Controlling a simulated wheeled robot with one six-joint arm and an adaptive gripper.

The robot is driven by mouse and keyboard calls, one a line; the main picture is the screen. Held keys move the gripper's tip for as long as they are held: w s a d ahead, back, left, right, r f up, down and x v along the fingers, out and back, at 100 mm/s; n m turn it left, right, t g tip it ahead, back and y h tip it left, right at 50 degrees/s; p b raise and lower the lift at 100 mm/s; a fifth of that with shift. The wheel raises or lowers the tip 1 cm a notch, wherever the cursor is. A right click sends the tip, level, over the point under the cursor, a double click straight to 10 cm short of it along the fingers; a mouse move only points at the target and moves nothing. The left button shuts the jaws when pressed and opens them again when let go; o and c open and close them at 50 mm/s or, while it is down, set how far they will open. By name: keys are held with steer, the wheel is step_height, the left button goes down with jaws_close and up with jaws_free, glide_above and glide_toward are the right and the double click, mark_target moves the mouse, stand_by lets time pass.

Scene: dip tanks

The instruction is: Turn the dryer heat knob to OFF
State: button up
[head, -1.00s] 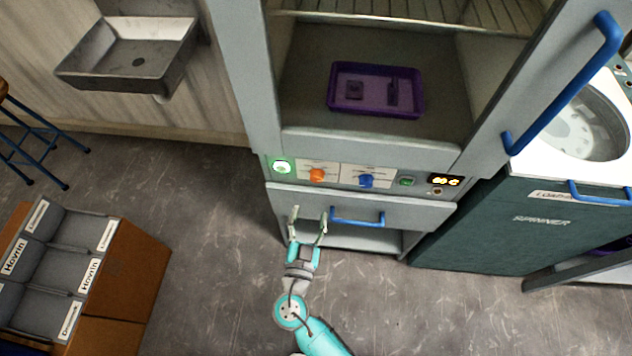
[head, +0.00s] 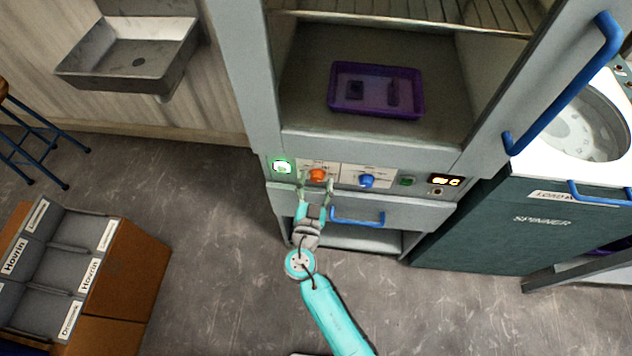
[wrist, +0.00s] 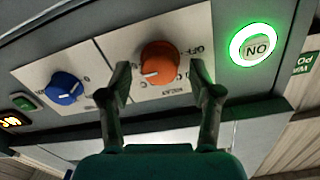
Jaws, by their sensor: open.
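The dryer's orange heat knob (head: 317,174) sits on the control panel below the open chamber. It also shows in the wrist view (wrist: 160,62), upside down, with OFF lettering at its upper right and a white pointer mark directed toward the left. My gripper (head: 316,183) is open at the panel, with one finger on each side of the orange knob. In the wrist view the open fingers (wrist: 161,75) flank the knob with gaps visible; I cannot see contact.
A blue knob (head: 366,181) and a green-lit ON button (head: 282,167) flank the orange knob. A blue drawer handle (head: 358,218) lies just below right. A purple tray (head: 376,112) rests in the dryer.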

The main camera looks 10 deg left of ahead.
steer(key=c, duration=1.1)
steer(key=shift+c, duration=0.2)
